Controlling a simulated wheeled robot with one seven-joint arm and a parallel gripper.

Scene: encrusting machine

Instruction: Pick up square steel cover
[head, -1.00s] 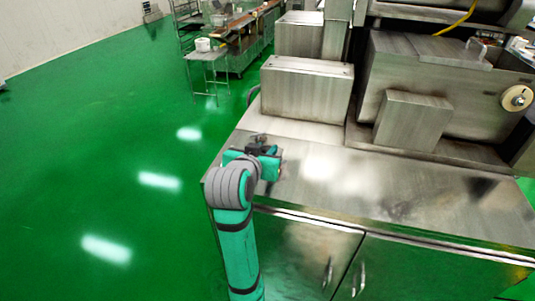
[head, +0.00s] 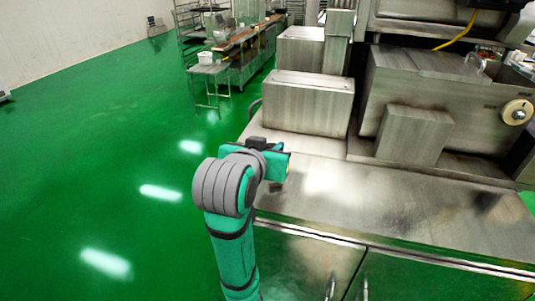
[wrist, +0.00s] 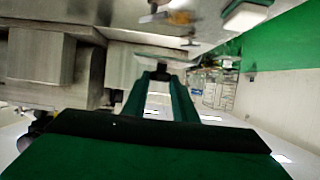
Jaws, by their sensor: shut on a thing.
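My gripper (wrist: 163,80) shows in the wrist view with its two green fingers pointing ahead and their tips close together. It is shut on a small dark part, with a pale steel plate just beyond it. This plate looks like the square steel cover (wrist: 165,65), seen nearly edge-on. In the head view my arm's wrist is above the left end of the steel counter (head: 400,205). The fingers and what they hold are hidden there behind my own arm. Whether the cover touches anything behind it cannot be told.
A steel box (head: 308,102) stands at the back left of the counter, a smaller steel block (head: 413,135) farther right. The machine (head: 440,90) fills the back right. The counter's front strip is clear. Open green floor (head: 90,170) lies left; a small table (head: 208,70) stands far off.

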